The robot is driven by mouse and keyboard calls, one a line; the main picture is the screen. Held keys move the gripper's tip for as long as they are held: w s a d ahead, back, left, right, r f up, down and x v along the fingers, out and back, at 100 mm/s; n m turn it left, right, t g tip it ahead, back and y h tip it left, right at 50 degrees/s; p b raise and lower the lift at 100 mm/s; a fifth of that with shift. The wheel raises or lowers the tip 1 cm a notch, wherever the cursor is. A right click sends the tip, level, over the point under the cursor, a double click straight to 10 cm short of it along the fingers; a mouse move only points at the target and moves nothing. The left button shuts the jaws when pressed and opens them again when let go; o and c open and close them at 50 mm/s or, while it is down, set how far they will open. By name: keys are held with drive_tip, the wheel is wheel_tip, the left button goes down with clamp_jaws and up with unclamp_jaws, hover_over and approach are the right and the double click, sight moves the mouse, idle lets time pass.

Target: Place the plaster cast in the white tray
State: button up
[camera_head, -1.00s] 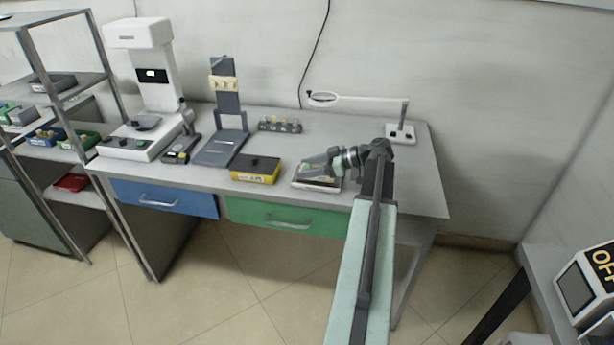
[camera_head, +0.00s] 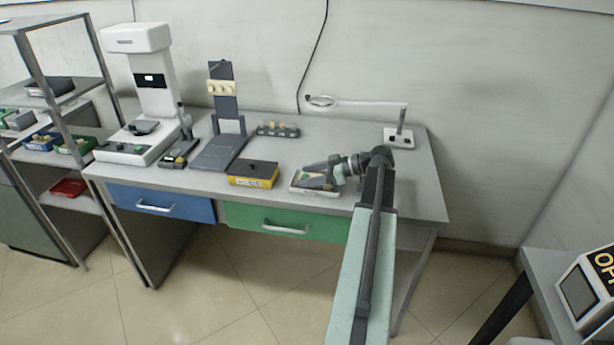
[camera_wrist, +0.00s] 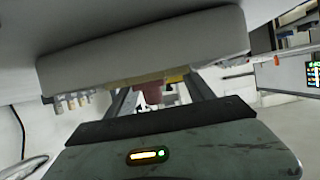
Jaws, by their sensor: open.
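The white tray (camera_head: 322,193) lies near the front edge of the desk, right of the yellow box. My gripper (camera_head: 312,174) is over it, pointing left and down, and hides part of its inside. In the wrist view my gripper (camera_wrist: 160,97) shows two spread fingers. The broad pale block (camera_wrist: 145,48) above them looks like the tray seen upside down; it covers the fingertips. A small pinkish thing (camera_wrist: 152,94) shows between the fingers. I cannot tell whether it is the plaster cast, or whether the fingers touch it.
A yellow box with a dark top (camera_head: 253,175) stands left of the tray. A small rack of vials (camera_head: 278,130) stands behind. A dark stand (camera_head: 223,145) and a white instrument (camera_head: 150,80) fill the left.

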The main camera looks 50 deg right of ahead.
drive_tip(key=p+v, duration=0.3)
drive_tip(key=v, duration=0.8)
drive_tip(key=shift+d+p, duration=0.1)
drive_tip(key=shift+p, duration=0.3)
